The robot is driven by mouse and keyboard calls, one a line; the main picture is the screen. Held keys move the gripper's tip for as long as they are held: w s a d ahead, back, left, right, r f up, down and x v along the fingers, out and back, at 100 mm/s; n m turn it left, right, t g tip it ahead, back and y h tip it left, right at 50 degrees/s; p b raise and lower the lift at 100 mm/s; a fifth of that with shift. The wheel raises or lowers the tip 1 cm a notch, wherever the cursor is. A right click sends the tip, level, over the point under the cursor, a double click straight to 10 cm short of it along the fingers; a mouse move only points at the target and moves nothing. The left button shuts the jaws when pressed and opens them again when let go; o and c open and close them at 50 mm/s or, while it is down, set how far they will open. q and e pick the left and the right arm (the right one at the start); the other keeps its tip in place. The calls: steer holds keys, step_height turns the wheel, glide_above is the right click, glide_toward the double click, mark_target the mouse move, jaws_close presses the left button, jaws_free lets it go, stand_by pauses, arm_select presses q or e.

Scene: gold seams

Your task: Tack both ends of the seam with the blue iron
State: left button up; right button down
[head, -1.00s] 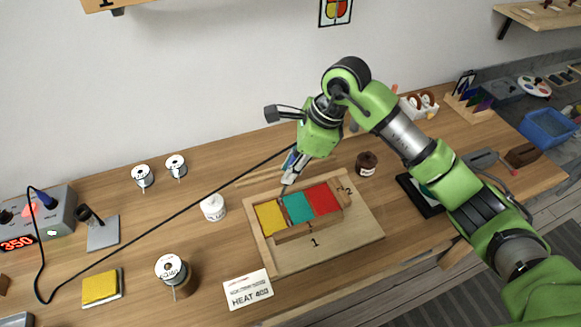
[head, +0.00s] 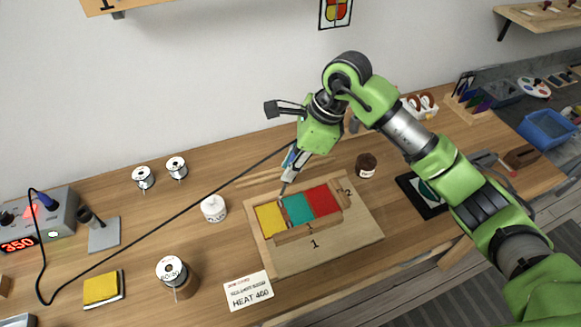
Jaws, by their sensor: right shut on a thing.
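My right gripper (head: 295,158) is shut on the blue iron (head: 289,173), which is tilted with its tip pointing down. The tip is at the far end of the seam between the yellow glass (head: 270,218) and the teal glass (head: 299,208); I cannot tell whether it touches. A red glass piece (head: 322,199) lies right of the teal one. All three sit in a row on a wooden board (head: 347,240) with raised strips, marked 1 and 2. My left gripper is not in view.
The iron's black cord runs left to a grey station (head: 52,214) reading 350. A card (head: 248,291) reads HEAT 400.

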mark_target(291, 158)
steer(key=shift+r+p, duration=0.7)
steer(key=shift+r, duration=1.5)
